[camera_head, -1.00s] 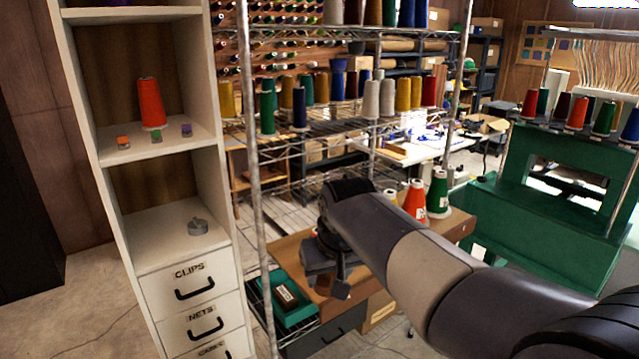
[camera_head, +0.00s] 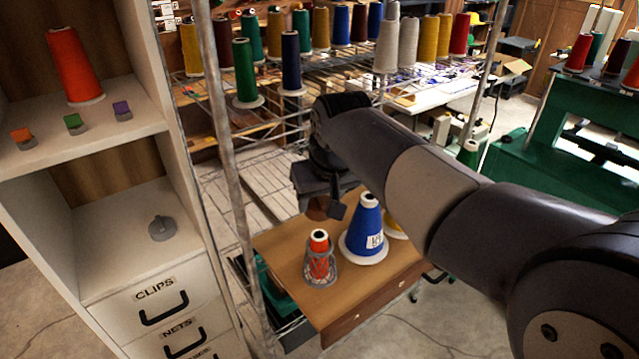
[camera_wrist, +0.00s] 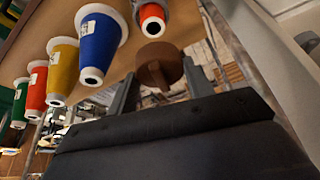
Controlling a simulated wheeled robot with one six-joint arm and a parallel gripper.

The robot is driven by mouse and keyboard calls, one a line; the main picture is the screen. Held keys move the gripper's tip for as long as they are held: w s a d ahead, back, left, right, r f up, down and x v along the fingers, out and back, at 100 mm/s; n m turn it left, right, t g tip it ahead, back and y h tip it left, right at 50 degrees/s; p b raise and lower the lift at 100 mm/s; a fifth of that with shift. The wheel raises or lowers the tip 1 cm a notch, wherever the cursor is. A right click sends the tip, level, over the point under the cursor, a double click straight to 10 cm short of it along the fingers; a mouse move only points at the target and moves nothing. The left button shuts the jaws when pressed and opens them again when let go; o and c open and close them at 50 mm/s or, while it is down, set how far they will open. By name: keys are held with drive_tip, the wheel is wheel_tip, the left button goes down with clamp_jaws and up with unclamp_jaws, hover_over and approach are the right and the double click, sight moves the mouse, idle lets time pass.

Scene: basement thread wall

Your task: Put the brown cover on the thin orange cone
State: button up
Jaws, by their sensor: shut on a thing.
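The brown cover (camera_wrist: 158,68) is a round cap held between the fingers of my gripper (camera_wrist: 160,76) in the wrist view. In the head view the cover (camera_head: 318,208) shows partly beside the dark gripper (camera_head: 326,206), above the wooden table. The thin orange cone (camera_head: 318,262) stands upright near the table's front left, with a grey net around its lower part. It also shows at the top of the wrist view (camera_wrist: 152,15), close to the cover but apart from it. The cone's top is bare. My gripper is behind and above the cone in the head view.
A big blue cone (camera_head: 365,232) stands right of the thin one, with a yellow cone (camera_head: 395,224) partly behind my arm. A wire rack post (camera_head: 232,170) rises left of the table (camera_head: 290,245). A white cabinet (camera_head: 120,235) holds another orange cone (camera_head: 75,65).

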drive_tip(key=shift+s+f+b, duration=0.15)
drive_tip(key=shift+f+b, duration=0.2)
drive_tip(key=shift+f, duration=0.1)
drive_tip(key=shift+f+b, duration=2.4)
drive_tip(key=shift+f, duration=0.6)
drive_tip(key=shift+f, duration=0.25)
drive_tip(key=shift+f, duration=0.1)
drive_tip(key=o, duration=1)
drive_tip(key=b+v, duration=0.1)
drive_tip(key=v, duration=0.9)
drive_tip(key=shift+r, duration=0.35)
drive_tip(key=shift+s, duration=0.1)
